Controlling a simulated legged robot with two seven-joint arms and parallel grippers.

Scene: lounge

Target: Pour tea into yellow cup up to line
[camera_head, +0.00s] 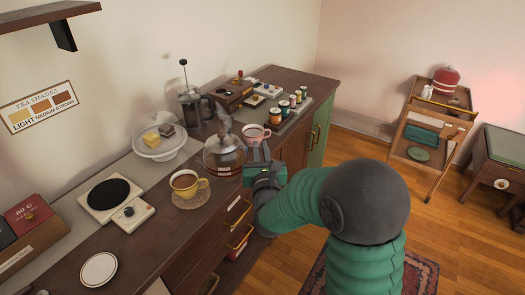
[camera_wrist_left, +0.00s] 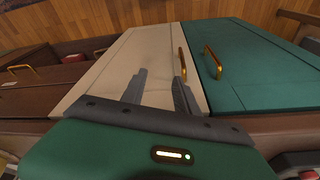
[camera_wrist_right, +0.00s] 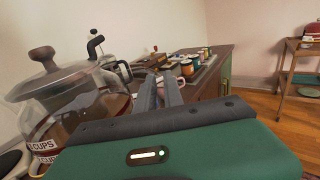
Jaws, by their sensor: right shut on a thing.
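The yellow cup (camera_head: 185,182) stands upright on a round coaster (camera_head: 190,201) on the counter, with brown tea in it. I cannot make out a fill line. The glass teapot (camera_head: 222,158), with brown tea and a wooden lid knob, is upright behind and right of the cup. It also fills the left of the right wrist view (camera_wrist_right: 75,105), where its bands read "CUPS". My right gripper (camera_head: 258,160) is shut at the teapot's right side, on its handle, which is mostly hidden. My left gripper (camera_wrist_left: 160,88) is open and empty, over cabinet fronts.
A pink cup (camera_head: 253,134) stands close behind my right gripper. A French press (camera_head: 194,108) and a glass-covered cake plate (camera_head: 160,144) are behind the teapot. A hot plate (camera_head: 112,197) and a white saucer (camera_head: 98,269) lie left of the yellow cup. The front counter is mostly clear.

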